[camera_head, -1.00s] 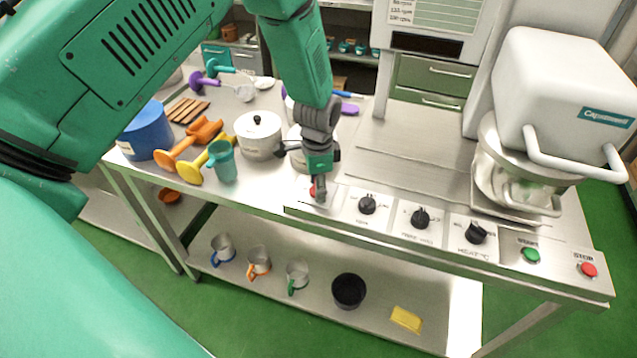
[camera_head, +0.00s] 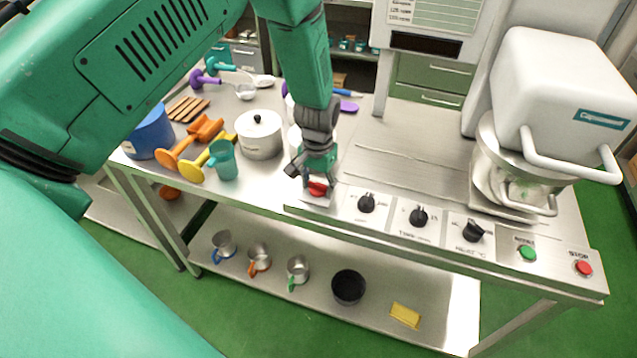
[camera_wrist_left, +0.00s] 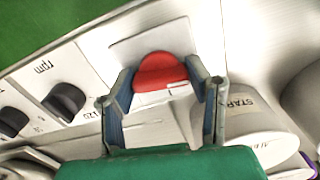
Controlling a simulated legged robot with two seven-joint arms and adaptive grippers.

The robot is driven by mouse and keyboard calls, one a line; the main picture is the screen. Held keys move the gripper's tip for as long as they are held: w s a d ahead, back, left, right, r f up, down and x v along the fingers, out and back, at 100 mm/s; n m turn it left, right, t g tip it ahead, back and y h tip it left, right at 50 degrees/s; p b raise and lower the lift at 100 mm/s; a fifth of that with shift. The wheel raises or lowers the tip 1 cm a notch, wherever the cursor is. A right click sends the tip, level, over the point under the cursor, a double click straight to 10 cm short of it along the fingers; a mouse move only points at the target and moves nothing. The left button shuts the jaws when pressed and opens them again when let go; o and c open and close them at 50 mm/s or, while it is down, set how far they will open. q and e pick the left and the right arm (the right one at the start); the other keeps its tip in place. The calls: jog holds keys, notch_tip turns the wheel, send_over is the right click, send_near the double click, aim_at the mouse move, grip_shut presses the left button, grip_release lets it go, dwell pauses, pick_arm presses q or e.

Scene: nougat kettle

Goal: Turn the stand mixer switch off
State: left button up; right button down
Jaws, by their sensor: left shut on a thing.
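The red switch (camera_head: 318,189) sits at the left end of the control panel on the steel table's front edge. It also shows in the left wrist view (camera_wrist_left: 161,72) as a rounded red knob on a light plate. My left gripper (camera_head: 309,178) is right at it, with one finger on each side of the knob, shut on it. The fingers also show in the left wrist view (camera_wrist_left: 165,88). The stand mixer (camera_head: 560,95), white with a steel bowl (camera_head: 500,172), stands at the right end of the table. My right gripper is not in view.
Black dials (camera_head: 418,216), a green button (camera_head: 527,253) and a red stop button (camera_head: 583,268) line the panel to the right. A white lidded pot (camera_head: 259,138) and a teal cup (camera_head: 222,160) stand left of my gripper. The tabletop before the mixer is clear.

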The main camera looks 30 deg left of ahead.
pick_arm(q)
jog(key=shift+w+r+n, duration=0.15)
jog(key=shift+w+n, duration=0.15)
jog(key=shift+n, duration=0.5)
jog(key=o, duration=0.9)
jog(key=shift+o, duration=1.3)
jog(key=shift+s, duration=0.1)
jog(key=shift+r, duration=0.1)
notch_tip(320, 180, up, 12)
jog(key=shift+f, duration=0.25)
